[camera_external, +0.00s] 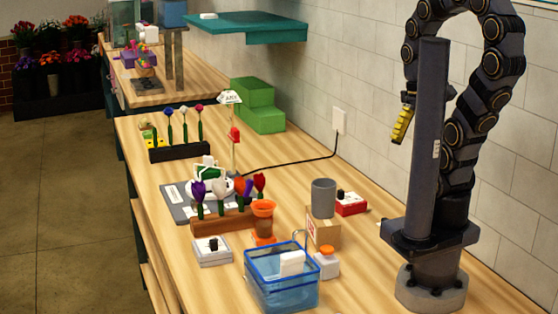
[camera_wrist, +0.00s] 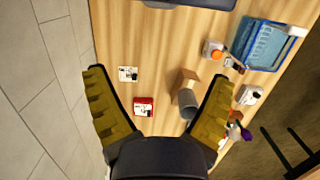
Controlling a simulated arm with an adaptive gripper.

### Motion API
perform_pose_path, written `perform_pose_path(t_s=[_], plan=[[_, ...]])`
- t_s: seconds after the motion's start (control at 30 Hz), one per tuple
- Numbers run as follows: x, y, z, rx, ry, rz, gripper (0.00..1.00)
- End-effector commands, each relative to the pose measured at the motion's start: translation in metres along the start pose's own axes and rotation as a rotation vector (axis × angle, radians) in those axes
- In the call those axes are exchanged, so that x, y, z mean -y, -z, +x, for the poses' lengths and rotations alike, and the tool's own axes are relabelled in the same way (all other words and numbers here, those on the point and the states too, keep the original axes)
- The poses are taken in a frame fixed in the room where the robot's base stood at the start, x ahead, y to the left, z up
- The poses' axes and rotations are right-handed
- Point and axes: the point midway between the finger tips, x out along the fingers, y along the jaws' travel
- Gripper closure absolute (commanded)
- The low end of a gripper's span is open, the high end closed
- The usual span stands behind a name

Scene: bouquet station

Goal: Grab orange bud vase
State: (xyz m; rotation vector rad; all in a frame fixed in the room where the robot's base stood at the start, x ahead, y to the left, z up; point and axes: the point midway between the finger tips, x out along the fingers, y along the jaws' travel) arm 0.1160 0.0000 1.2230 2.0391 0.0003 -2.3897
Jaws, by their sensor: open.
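The orange bud vase (camera_external: 263,216) is a small flared orange cup in the external view, standing with an orange piece below it at the right end of a brown flower rack (camera_external: 222,222). My gripper (camera_external: 403,125) hangs high near the wall, far to the right of the vase and well above the table. In the wrist view my gripper (camera_wrist: 160,72) has its two yellow ribbed fingers spread wide with nothing between them touching. I cannot make out the vase clearly there; the right finger covers part of that area.
A blue basket (camera_external: 282,280) stands in front of the vase. A grey cup (camera_external: 323,198) sits by a cardboard box (camera_external: 324,232), near a red box (camera_external: 351,204). A white switch box (camera_external: 211,250) is left of the basket. Flowers crowd the vase's left side.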

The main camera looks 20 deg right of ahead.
Motion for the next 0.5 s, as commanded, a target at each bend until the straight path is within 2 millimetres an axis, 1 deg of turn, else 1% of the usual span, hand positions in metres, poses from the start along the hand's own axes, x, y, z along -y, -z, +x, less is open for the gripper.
perform_pose_path(t_s=[0.27, 0.33, 0.37, 0.43, 0.47, 0.5], plan=[[0.0, 0.0, 0.0, 0.0, 0.0, 0.001, 0.19], [0.004, 0.003, 0.001, 0.001, 0.011, 0.015, 0.19], [0.007, 0.006, 0.001, 0.001, 0.022, 0.03, 0.19], [0.02, 0.017, 0.003, 0.0, 0.062, 0.095, 0.19], [0.028, 0.025, 0.003, -0.003, 0.087, 0.137, 0.19], [0.041, 0.037, 0.005, -0.004, 0.125, 0.206, 0.19]])
